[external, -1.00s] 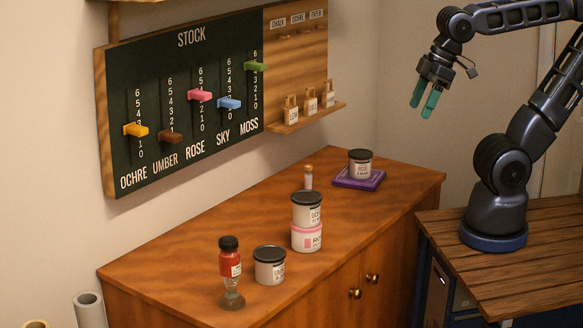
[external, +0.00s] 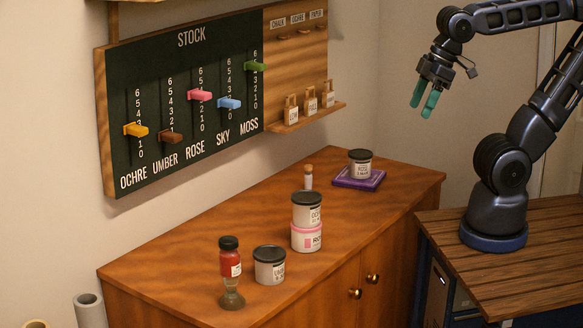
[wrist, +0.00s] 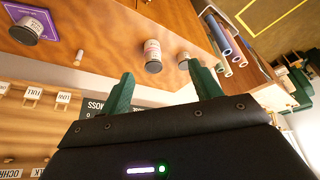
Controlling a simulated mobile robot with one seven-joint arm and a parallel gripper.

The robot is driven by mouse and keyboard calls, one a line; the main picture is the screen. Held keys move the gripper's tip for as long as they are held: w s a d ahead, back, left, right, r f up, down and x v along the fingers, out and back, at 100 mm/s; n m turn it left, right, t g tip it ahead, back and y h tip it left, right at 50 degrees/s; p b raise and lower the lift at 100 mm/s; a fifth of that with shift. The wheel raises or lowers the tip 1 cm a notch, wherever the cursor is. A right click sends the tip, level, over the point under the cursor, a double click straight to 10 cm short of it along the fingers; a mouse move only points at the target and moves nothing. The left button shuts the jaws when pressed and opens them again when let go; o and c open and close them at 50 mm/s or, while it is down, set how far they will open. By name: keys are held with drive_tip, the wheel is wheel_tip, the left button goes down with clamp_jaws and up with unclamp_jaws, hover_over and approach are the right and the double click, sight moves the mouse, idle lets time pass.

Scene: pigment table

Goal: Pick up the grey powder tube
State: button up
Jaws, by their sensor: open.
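A small pale grey tube with a cork-like brown top (external: 308,177) stands upright on the wooden cabinet top (external: 240,230), near the wall and left of the purple mat. It also shows small in the wrist view (wrist: 79,58), where its contents are too small to tell. My gripper (external: 425,98) has green fingers, open and empty, and hangs in the air high above the right end of the cabinet, well clear of the tube. Its two fingers also show in the wrist view (wrist: 163,92), with nothing between them.
A lidded jar (external: 359,165) sits on the purple mat (external: 378,182). A grey jar (external: 306,210) is stacked on a pink-labelled one (external: 306,239). Another jar (external: 269,267) and a red bottle-like object (external: 230,264) stand at the front left. The stock board (external: 185,100) hangs behind.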

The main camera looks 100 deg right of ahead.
drive_tip(key=shift+c, duration=1.3)
